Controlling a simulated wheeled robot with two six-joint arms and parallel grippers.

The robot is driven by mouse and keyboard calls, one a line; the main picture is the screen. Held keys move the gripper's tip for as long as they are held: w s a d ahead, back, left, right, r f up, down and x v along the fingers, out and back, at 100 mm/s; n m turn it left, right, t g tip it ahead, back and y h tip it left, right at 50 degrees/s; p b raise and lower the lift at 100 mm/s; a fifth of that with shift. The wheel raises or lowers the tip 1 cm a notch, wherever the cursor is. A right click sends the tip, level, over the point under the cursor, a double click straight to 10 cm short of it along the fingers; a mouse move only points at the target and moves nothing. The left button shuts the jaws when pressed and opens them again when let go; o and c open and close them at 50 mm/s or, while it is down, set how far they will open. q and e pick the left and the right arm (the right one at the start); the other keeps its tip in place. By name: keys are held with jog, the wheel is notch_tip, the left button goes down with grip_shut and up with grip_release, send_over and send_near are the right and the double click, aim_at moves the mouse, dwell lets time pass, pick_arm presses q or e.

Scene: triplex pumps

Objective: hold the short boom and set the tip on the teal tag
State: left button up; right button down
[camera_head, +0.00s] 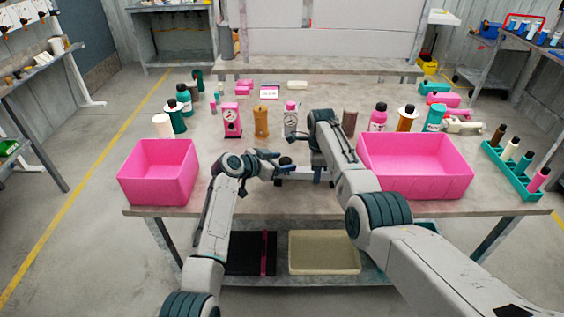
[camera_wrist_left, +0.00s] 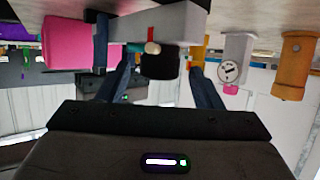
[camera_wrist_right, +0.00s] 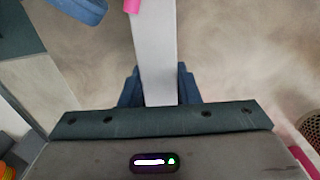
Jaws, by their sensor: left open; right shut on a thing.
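The short boom, a pale grey bar (camera_wrist_right: 155,50), lies between my right fingers (camera_wrist_right: 158,88) in the right wrist view. That gripper (camera_head: 318,174) is shut on it near the table's front middle; the arm hides much of the bar in the head view. My left gripper (camera_head: 281,161) is open just left of it. In the left wrist view, a grey bar (camera_wrist_left: 165,25) with a black knob (camera_wrist_left: 160,63) and a cream piece shows ahead of my open left fingers (camera_wrist_left: 163,88). I cannot tell whether they touch.
Pink bins stand at left (camera_head: 157,190) and right (camera_head: 415,185). Pumps in pink (camera_head: 231,120), orange (camera_head: 261,122) and white (camera_head: 290,120) stand behind the grippers. Several bottles stand at both sides. A teal rack (camera_head: 512,172) is far right.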

pick_arm(q)
jog(key=shift+w+d+f, duration=0.15)
jog(key=shift+w+d, duration=0.05)
jog(key=shift+d, duration=0.05)
jog(key=c, duration=1)
jog(key=shift+s+d+n+t+y, duration=0.15)
jog(key=shift+n+t+y, duration=0.35)
jog(key=shift+n+y, duration=0.1)
jog(key=shift+n+t+y, duration=0.7)
jog(key=shift+n+y, duration=0.2)
jog(key=o, duration=1)
